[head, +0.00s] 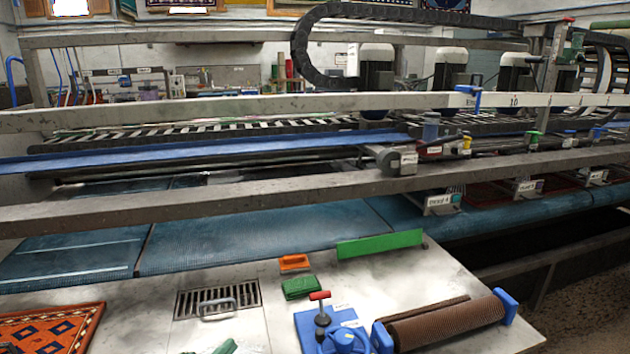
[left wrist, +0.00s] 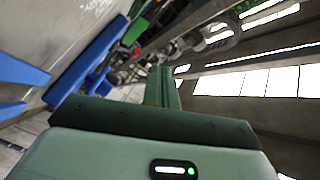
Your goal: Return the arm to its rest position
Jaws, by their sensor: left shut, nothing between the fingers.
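My left gripper (left wrist: 163,85) is green and fills the lower part of the left wrist view. Its fingers are together and nothing is between them. In the head view only a small green tip of the left gripper (head: 226,346) shows at the bottom edge, over the near part of the pale worktop (head: 255,265). The rest of the left arm is out of the frame. My right gripper is in neither view.
The worktop holds a brown roller (head: 445,322), a blue fixture with a red-topped handle (head: 322,312), a drain grate (head: 218,301), green (head: 300,287) and orange (head: 294,262) blocks, a green strip (head: 380,244) and a patterned rug (head: 50,330). Metal rails (head: 300,190) cross behind.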

